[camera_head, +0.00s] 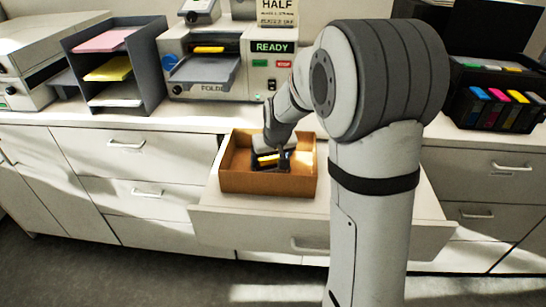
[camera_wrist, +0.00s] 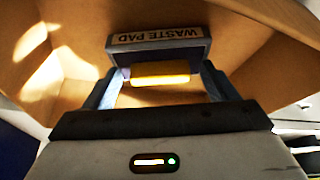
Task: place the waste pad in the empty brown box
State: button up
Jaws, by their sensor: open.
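The brown box (camera_head: 238,182) sits in a pulled-out drawer below the counter. The waste pad, a dark grey piece with a yellow part and a "WASTE PAD" label, is inside the box; it shows in the wrist view (camera_wrist: 160,38), with its label upside down. In the head view it is mostly hidden by my gripper (camera_head: 274,160), which reaches down into the box. In the wrist view my gripper (camera_wrist: 158,84) is open, with one finger on each side of the yellow part. I cannot tell whether the fingers touch it.
The open drawer (camera_head: 415,232) sticks out from the cabinets. On the counter stand a folder machine (camera_head: 205,72) with a "READY" display, a grey paper tray rack (camera_head: 112,70) and a black printer with coloured cartridges (camera_head: 500,98).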

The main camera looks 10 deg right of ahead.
jog(key=shift+r, duration=0.25)
jog(key=v, duration=1.1)
jog(key=s+f+m+g, duration=0.1)
jog(key=s+f, duration=0.2)
jog(key=s, duration=2.1)
jog(key=shift+d+f+g+b, duration=0.2)
jog(key=shift+d+g+b, duration=0.05)
jog(key=shift+g+b, duration=0.05)
